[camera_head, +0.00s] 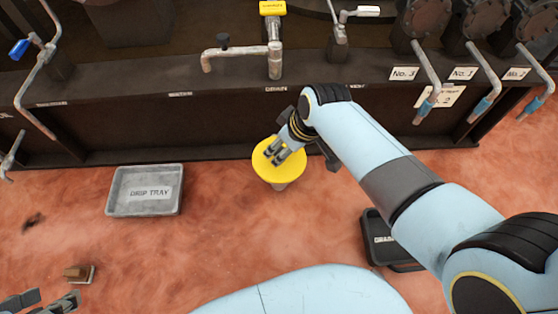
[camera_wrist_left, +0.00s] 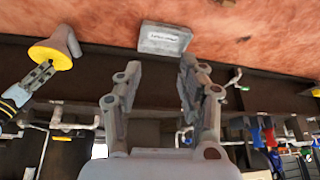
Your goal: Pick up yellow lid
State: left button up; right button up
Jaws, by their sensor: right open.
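The yellow lid (camera_head: 292,173) is a round disc on top of a small stand or container on the reddish floor, whose lower part is mostly hidden beneath it. It also shows at the left of the left wrist view (camera_wrist_left: 45,55). My right gripper (camera_head: 277,156) is open, with its fingers over the lid's upper face; I cannot tell whether they touch it. It also shows over the lid in the left wrist view (camera_wrist_left: 42,74). My left gripper (camera_wrist_left: 156,78) is open and empty, its fingers spread; its tips show at the lower left in the head view (camera_head: 48,301).
A grey drip tray (camera_head: 117,203) lies left of the lid. A dark tray (camera_head: 374,228) sits partly behind my right arm. A small brown block (camera_head: 78,272) is at the lower left. The dark dispenser bench (camera_head: 200,127) with taps and pipes runs along the back.

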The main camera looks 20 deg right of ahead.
aim_at(280, 150)
jog(key=shift+b+x, duration=0.75)
jog(key=shift+x, duration=0.4)
jog(key=shift+w+a+f+b, duration=0.1)
jog(key=shift+a+f+b, duration=0.05)
jog(key=shift+f+b, duration=0.2)
pick_arm(q)
jog(key=f+t, duration=0.1)
jog(key=f, duration=0.1)
jog(key=w+f+t, duration=0.1)
jog(key=f+t, duration=0.1)
pick_arm(e)
grip_shut()
